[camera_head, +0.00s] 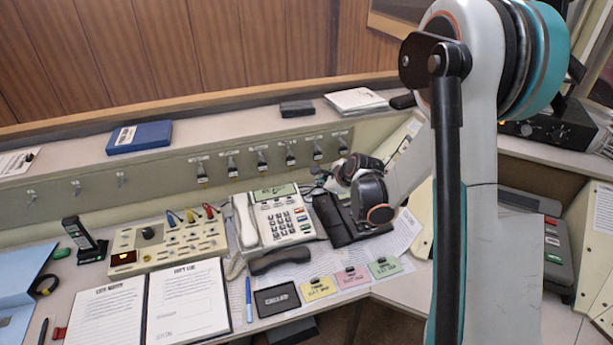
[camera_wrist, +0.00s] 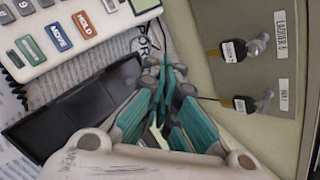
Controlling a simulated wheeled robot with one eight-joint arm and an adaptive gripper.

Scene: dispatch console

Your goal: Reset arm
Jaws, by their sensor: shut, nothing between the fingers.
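My gripper (camera_wrist: 160,100) shows in the wrist view with its teal fingers drawn together and nothing between them. It is over the desk beside a black flat device (camera_wrist: 75,105), close to the console's upright panel. In the head view my arm reaches in from the right and its wrist hangs over the same black device (camera_head: 338,222), just right of the desk phone (camera_head: 275,215).
The upright panel carries a row of labelled keys or switches (camera_wrist: 240,45). A dark handset (camera_head: 280,260), coloured cards (camera_head: 352,278), an open binder (camera_head: 188,300) and a switch box (camera_head: 168,240) crowd the desk. A blue book (camera_head: 139,137) lies on the ledge.

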